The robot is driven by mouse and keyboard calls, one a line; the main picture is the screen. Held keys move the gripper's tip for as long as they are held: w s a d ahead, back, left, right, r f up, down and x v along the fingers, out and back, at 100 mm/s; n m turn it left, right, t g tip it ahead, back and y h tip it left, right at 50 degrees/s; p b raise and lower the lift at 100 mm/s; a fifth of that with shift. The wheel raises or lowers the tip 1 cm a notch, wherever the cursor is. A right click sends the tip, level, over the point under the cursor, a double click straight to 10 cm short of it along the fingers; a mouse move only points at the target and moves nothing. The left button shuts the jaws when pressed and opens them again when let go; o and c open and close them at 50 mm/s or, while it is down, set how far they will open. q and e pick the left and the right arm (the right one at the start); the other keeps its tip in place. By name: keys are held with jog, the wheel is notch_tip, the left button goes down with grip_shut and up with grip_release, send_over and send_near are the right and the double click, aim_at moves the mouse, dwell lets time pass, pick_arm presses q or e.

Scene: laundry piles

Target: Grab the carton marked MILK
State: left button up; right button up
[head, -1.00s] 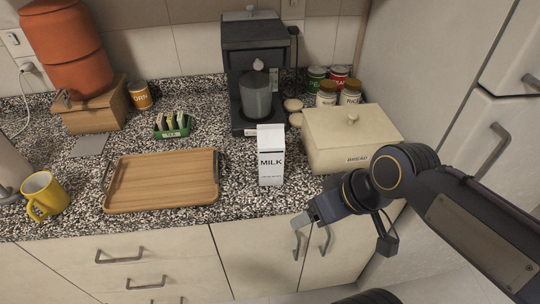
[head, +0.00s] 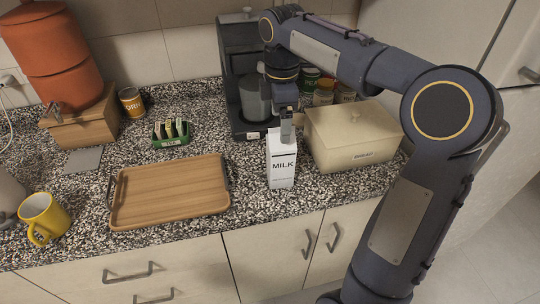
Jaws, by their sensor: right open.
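The white carton marked MILK (head: 283,170) stands upright on the speckled counter in the head view, between the wooden tray and the cream bread box. My right gripper (head: 287,136) points down at the top of the carton from above. Its fingers overlap the carton's top edge in the picture. It is open, and I cannot tell whether the fingers touch the carton. My left gripper is not in view.
A wooden tray (head: 172,192) lies left of the carton. The cream bread box (head: 352,140) stands close on its right. A dark coffee machine (head: 235,75) is behind it. A yellow mug (head: 43,218) stands at the far left. Bare counter lies in front of the carton.

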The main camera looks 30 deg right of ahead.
aim_at(281, 155)
notch_tip(281, 155, down, 7)
jog(key=s, duration=0.1)
dwell(0.3)
jog(key=shift+s+a, duration=0.1)
jog(key=shift+c, duration=0.4)
grip_shut()
jog(key=shift+r, duration=0.15)
